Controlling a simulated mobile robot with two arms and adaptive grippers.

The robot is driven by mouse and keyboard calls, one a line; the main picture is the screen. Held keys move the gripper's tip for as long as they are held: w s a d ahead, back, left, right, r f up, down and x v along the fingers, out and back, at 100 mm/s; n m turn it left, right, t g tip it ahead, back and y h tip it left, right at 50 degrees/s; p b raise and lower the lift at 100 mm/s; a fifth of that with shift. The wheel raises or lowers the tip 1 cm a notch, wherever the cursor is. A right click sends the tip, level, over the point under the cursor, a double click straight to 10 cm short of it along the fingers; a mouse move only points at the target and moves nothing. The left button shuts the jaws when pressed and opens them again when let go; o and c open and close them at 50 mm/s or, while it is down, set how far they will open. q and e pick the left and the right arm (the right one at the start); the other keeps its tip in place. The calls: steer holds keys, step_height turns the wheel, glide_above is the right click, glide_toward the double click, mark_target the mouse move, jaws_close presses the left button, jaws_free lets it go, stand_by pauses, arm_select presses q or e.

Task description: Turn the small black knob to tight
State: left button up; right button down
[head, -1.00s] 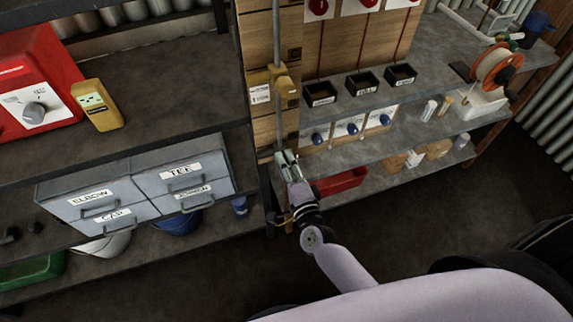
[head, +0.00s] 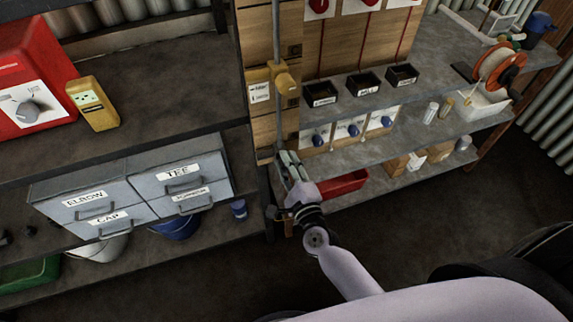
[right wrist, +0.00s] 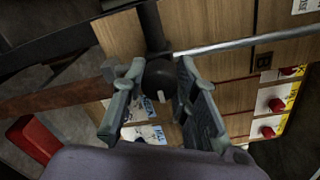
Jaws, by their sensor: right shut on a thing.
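The small black knob (right wrist: 160,78) shows in the right wrist view as a dark round end with a short white mark. My right gripper (right wrist: 156,82) has a finger on each side of it and is shut on it. In the head view my right gripper (head: 288,160) is at the lower end of a grey upright pole (head: 278,120) in front of a wooden board. The knob is hidden behind the fingers there. Pale labels with lettering (right wrist: 148,134) show between the fingers below the knob; I cannot read them fully. My left gripper is not in view.
A yellow clamp (head: 284,80) sits on the pole above my right gripper. Grey drawers (head: 130,185) stand on the left shelf. A red tray (head: 345,183) lies just right of my gripper. Black bins (head: 362,88) line the shelf above.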

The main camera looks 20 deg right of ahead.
stand_by(0.3)
steer(key=c, duration=1.2)
jaws_free()
steer(key=shift+c, duration=0.2)
steer(key=shift+s, duration=0.1)
steer(key=s, duration=1.2)
steer(key=shift+d+r, duration=0.2)
steer(key=shift+w, duration=0.1)
steer(key=s+f+n+g+y, duration=0.1)
steer(key=s+f+n+g, duration=0.3)
steer(key=f, duration=0.6)
steer(key=s+d+f+n+g, duration=0.1)
steer(key=s+f+n+g, duration=0.15)
steer(key=f+n, duration=0.6)
steer(key=s+f+n+g+y, duration=0.1)
steer(key=s+f+n+g, duration=0.15)
steer(key=f, duration=0.95)
steer(key=s+d+f+n+g+h, duration=0.1)
steer(key=s+d+f+n+g, duration=0.1)
steer(key=s, duration=0.5)
steer(key=s+d+f+n+g, duration=0.2)
steer(key=s+f+n+g, duration=0.1)
steer(key=s+f+n, duration=0.2)
steer(key=s+d+f+n+g+h, duration=0.1)
steer(key=s+d+f+n+g, duration=0.1)
steer(key=s+f, duration=0.4)
steer(key=s+d+n, duration=0.1)
steer(key=s, duration=0.3)
steer(key=shift+f+n+g+h, duration=0.3)
steer(key=shift+f, duration=0.1)
